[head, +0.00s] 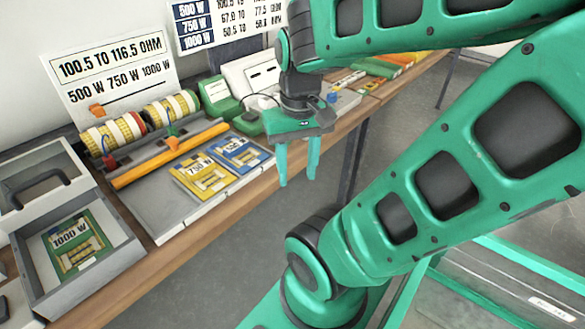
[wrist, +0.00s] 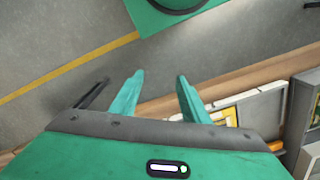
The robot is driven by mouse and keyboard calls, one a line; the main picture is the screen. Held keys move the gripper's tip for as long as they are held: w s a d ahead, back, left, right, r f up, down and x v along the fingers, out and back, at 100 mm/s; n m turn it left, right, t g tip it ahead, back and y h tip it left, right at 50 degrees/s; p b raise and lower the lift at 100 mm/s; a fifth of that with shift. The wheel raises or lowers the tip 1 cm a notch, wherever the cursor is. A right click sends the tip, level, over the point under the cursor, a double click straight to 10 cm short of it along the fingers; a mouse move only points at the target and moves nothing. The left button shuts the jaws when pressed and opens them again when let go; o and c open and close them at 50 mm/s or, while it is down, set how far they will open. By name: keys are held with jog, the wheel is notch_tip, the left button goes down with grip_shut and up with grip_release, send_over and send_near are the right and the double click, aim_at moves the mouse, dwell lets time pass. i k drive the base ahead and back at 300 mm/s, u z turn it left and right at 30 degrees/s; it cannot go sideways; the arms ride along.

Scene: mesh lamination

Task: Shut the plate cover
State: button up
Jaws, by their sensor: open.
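An open grey box (head: 118,262) sits at the left end of the bench, with a green plate marked 1000 W (head: 74,246) lying in it. Its grey cover (head: 75,187), with a black handle (head: 35,188), stands raised at the back of the box. My gripper (head: 298,179) is open and empty, fingers pointing down, in front of the bench edge and well to the right of the box and cover. In the wrist view, my gripper (wrist: 160,76) has nothing between its fingers. Part of a grey box-like form (wrist: 299,110) shows at that view's right edge.
Yellow 750 W (head: 203,177) and blue 500 W (head: 241,154) plates lie on a grey panel right of the box. An orange bar (head: 170,155) and yellow-red rolls (head: 112,132) lie behind. A green device (head: 218,97) stands farther right.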

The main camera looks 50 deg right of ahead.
aim_at(10, 222)
jog(key=k, duration=1.3)
jog(key=z, duration=0.15)
jog(key=i, duration=1.9)
jog(key=u, duration=0.7)
